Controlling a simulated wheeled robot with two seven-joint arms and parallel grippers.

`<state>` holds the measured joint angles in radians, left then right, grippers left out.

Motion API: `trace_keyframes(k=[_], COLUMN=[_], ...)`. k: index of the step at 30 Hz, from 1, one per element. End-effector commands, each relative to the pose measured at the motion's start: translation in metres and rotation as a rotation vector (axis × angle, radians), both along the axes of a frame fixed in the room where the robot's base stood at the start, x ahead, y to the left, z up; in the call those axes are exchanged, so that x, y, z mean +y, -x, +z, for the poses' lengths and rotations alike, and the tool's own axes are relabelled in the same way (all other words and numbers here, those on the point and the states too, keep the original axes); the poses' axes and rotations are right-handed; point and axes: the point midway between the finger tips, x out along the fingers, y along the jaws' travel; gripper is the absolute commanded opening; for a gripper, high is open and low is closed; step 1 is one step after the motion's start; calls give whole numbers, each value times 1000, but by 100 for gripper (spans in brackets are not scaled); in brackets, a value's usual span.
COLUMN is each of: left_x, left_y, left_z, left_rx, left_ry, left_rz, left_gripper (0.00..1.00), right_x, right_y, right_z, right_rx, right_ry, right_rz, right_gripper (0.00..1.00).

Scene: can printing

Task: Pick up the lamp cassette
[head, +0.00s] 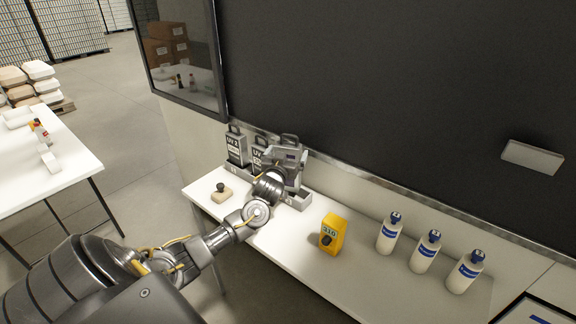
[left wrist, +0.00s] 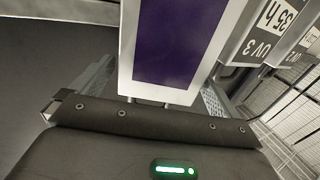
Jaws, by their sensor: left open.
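Lamp cassettes with grey bodies, black labels and top handles stand in a rack (head: 297,200) by the wall. The UV 2 cassette (head: 236,148) is leftmost; another UV cassette (head: 258,156) stands beside it. A third handle (head: 290,139) shows behind my left gripper (head: 289,160), which hides most of that end. In the left wrist view, a pale-framed purple panel (left wrist: 178,40) rises between my open fingers; I cannot tell whether they touch it. Cassettes with labels, one reading UV 3 (left wrist: 252,48), stand to its right. My right gripper is out of view.
A stamp-like block (head: 221,193) lies left on the white table (head: 290,246). A yellow device (head: 333,233) and three white bottles with blue caps (head: 423,252) stand to the right. The front of the table is partly free.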

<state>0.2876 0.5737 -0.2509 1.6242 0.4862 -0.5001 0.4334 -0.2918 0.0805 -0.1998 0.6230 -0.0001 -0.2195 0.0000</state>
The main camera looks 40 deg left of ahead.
Motion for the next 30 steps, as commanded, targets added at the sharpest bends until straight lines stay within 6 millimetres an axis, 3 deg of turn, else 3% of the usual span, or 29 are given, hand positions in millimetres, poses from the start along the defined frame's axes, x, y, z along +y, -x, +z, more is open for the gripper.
trace_keyframes(k=[1,6,16,30], left_x=[4,12,14,14], left_y=[-7,-25,-31,-31], left_z=[8,5,2,2], left_rx=[0,0,0,0], left_ry=[-2,0,0,1], left_rz=[1,1,-1,0], left_gripper=[100,100,100,40], right_x=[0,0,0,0], right_y=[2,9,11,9], right_z=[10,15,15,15], right_rx=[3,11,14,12], right_ry=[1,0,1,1], right_rz=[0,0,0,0], right_gripper=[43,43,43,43])
